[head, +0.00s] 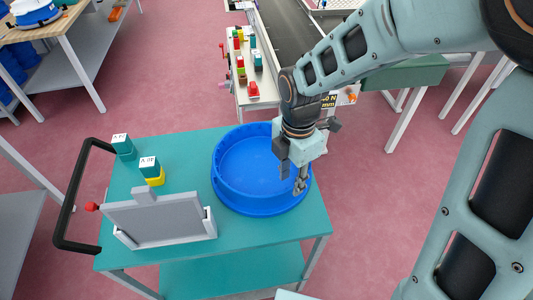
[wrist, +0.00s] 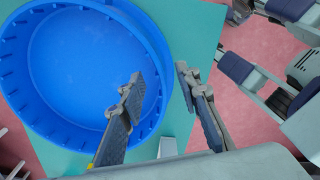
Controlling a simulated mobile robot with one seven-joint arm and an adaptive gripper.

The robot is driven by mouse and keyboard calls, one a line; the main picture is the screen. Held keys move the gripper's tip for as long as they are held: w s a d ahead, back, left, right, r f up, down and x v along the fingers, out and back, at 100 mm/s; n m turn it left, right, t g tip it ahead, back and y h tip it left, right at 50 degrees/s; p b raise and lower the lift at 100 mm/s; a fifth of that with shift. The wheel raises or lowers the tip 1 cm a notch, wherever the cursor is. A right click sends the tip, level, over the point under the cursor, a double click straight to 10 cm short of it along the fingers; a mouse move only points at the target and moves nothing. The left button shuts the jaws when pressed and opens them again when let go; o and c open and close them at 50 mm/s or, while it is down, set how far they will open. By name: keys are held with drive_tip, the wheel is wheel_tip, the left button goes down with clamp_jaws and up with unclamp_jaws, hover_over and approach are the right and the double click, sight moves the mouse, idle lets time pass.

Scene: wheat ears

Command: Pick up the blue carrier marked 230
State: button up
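A round blue carrier (head: 247,162) with a raised ribbed wall sits on the teal cart top (head: 130,240). No 230 marking is readable on it. My gripper (head: 293,184) points down at the carrier's right side. In the wrist view the carrier (wrist: 85,60) fills the upper left. My gripper (wrist: 159,80) is open there, with one finger over the carrier's inside and the other beyond its outer edge. The rim section between them shows bare. I cannot tell whether either finger touches the wall.
Two teal blocks with white tops, one (head: 123,146) at the back left and one (head: 149,166) on a yellow block, stand left of the carrier. A grey tilted panel (head: 157,220) stands at the cart's front. A black handle (head: 68,205) runs along the left. A conveyor (head: 290,35) lies behind.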

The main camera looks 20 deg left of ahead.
sight(287, 187)
drive_tip(key=shift+s+a+f, duration=0.1)
drive_tip(key=shift+a+f, duration=0.05)
drive_tip(key=shift+f, duration=1.4)
drive_tip(key=shift+s+a+f, duration=0.1)
drive_tip(key=shift+f, duration=1.45)
drive_tip(key=shift+c, duration=0.5)
clamp_jaws()
drive_tip(key=shift+w+a+r, duration=0.1)
